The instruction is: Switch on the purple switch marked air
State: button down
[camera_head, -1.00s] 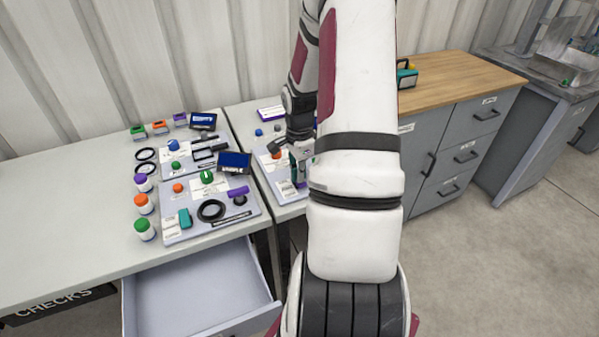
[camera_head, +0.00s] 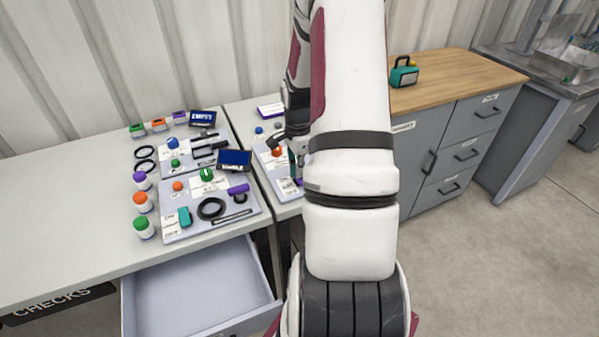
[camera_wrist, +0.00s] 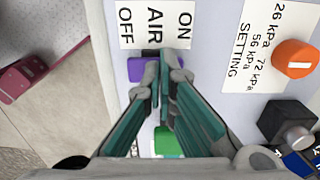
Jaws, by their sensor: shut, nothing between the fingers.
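The purple switch (camera_wrist: 136,70) is beside the label (camera_wrist: 155,25) reading ON, AIR and OFF in the wrist view. My gripper (camera_wrist: 166,70) has teal fingers with grey tips, shut and empty. The tips lie over the switch and hide its middle; purple shows on both sides of them. I cannot tell whether they touch it or which way its lever is set. In the head view my arm covers most of the gripper and the panel.
In the wrist view an orange knob (camera_wrist: 296,58) sits by a SETTING label (camera_wrist: 258,45), with a black block (camera_wrist: 285,120) below it. A green part (camera_wrist: 167,142) shows between my fingers. In the head view an open drawer (camera_head: 195,290) juts out at the lower left.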

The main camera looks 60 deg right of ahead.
notch_tip(320, 180, up, 14)
jog(key=p, duration=0.1)
jog(key=shift+p, duration=0.4)
dwell(0.3)
jog(key=shift+w, duration=0.1)
